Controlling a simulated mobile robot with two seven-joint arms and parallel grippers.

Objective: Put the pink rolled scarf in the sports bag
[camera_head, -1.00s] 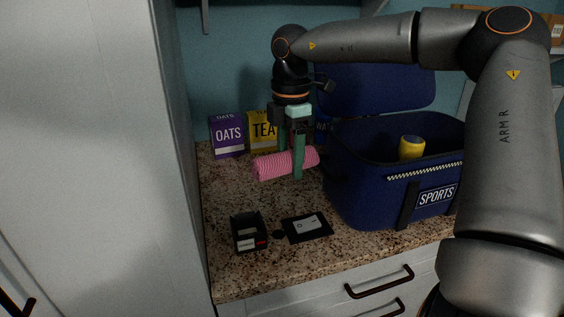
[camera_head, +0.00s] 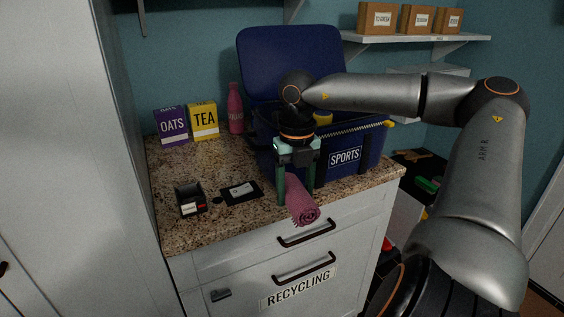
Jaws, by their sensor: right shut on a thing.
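The pink rolled scarf (camera_head: 301,203) hangs tilted in front of the counter's front edge, its spiral end facing me. My right gripper (camera_head: 297,196) is shut on it, one green finger on each side. The blue sports bag (camera_head: 371,150) stands on the counter behind the gripper, labelled SPORTS, with its lid (camera_head: 277,62) raised at the back. Its zip rim shows, and a yellow thing (camera_head: 323,119) shows at its opening. My right arm and gripper hide the bag's left part and much of its opening. My left gripper is not in view.
An oats box (camera_head: 172,127), a tea box (camera_head: 203,123) and a pink bottle (camera_head: 235,109) stand at the counter's back. A black holder (camera_head: 190,198) and a dark flat card holder (camera_head: 241,191) lie at the front left. A tall white cabinet (camera_head: 66,150) bounds the left.

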